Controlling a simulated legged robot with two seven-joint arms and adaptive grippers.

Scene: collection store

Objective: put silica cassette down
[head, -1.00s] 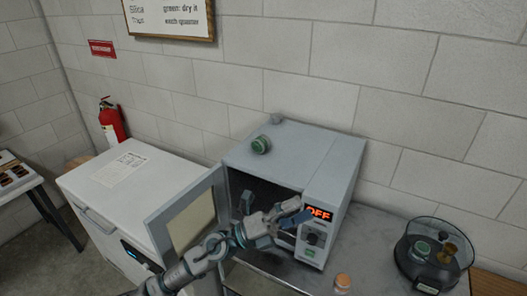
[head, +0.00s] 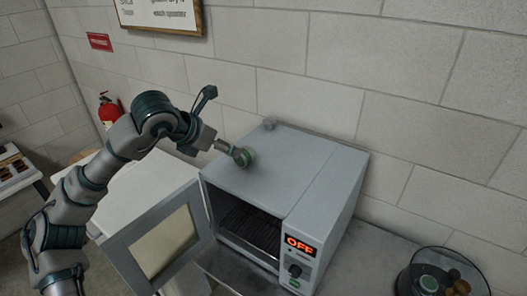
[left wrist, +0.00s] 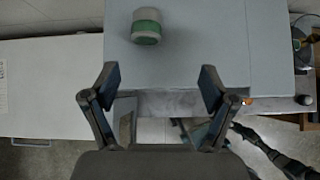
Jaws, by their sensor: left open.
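A small round canister with a green band, which looks like the silica cassette (head: 243,157), lies on top of the grey oven (head: 285,165), near its left edge. In the left wrist view the cassette (left wrist: 146,26) shows whole, beyond my fingers and left of centre. My left gripper (head: 217,120) is open, above the oven's left side close to the cassette. Its fingers (left wrist: 160,88) are spread with nothing between them, apart from the cassette. My right gripper does not show clearly in either view.
The oven door (head: 160,245) stands open to the left, and the rack inside looks empty. The display reads OFF. A clear domed container (head: 440,275) stands at right. A white cabinet (head: 128,190) is at left.

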